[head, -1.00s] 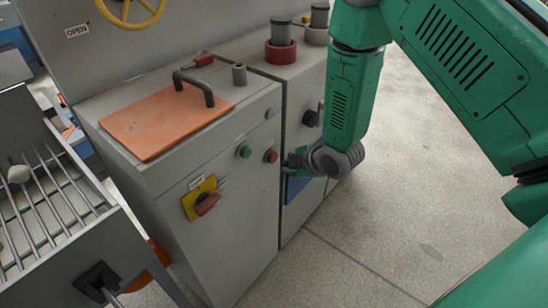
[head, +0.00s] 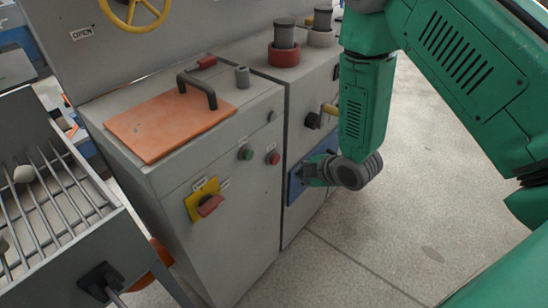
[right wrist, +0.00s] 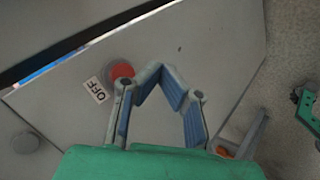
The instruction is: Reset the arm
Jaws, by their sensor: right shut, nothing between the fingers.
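My right arm (head: 368,105) is green and comes in from the upper right in the head view. Its gripper (head: 310,172) is in front of the blue panel on the grey cabinet, to the right of the red button (head: 273,158). In the right wrist view the two fingers (right wrist: 161,70) bend in and meet at the tips, with nothing between them. The red button (right wrist: 122,72) with its OFF label (right wrist: 95,90) appears beside the left finger there. My left gripper is not in view.
The grey cabinet (head: 230,240) carries a green button (head: 246,153), a yellow plate with a red switch (head: 207,203), and an orange lid (head: 165,125) with a dark handle. A rack with metal bars (head: 60,195) stands at the left. Open floor (head: 430,210) lies at the right.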

